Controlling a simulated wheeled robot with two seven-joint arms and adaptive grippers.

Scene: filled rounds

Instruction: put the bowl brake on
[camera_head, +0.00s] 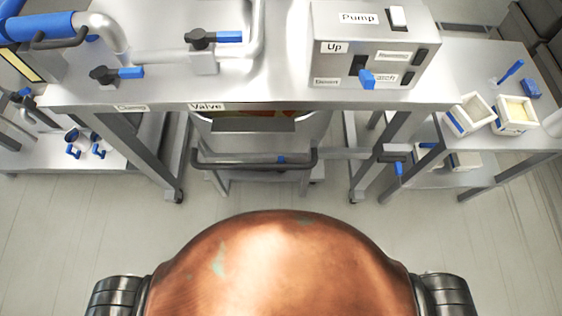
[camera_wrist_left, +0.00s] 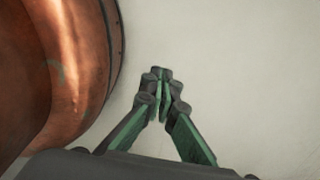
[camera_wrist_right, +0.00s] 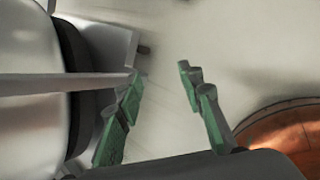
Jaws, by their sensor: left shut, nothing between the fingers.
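In the head view, a grey bowl-like vessel (camera_head: 306,132) stands under the front bench, partly hidden by the bench top. A dark bar (camera_head: 235,162) with a blue mark runs across its front. A small dark lever with a blue grip (camera_head: 398,169) hangs at its right; no readable label shows whether this is the bowl brake. My left gripper (camera_wrist_left: 161,76) is shut and empty over the floor, beside my copper body. My right gripper (camera_wrist_right: 158,74) is open and empty. Its left finger appears close to a thin grey bar (camera_wrist_right: 65,84); contact cannot be told. Neither gripper shows in the head view.
The bench (camera_head: 285,92) carries pipes with blue-handled valves (camera_head: 117,73) and a control box (camera_head: 350,45) labelled Pump and Up. A right side table (camera_head: 480,120) holds small white boxes (camera_head: 515,113). The floor (camera_head: 150,225) before the bench is clear.

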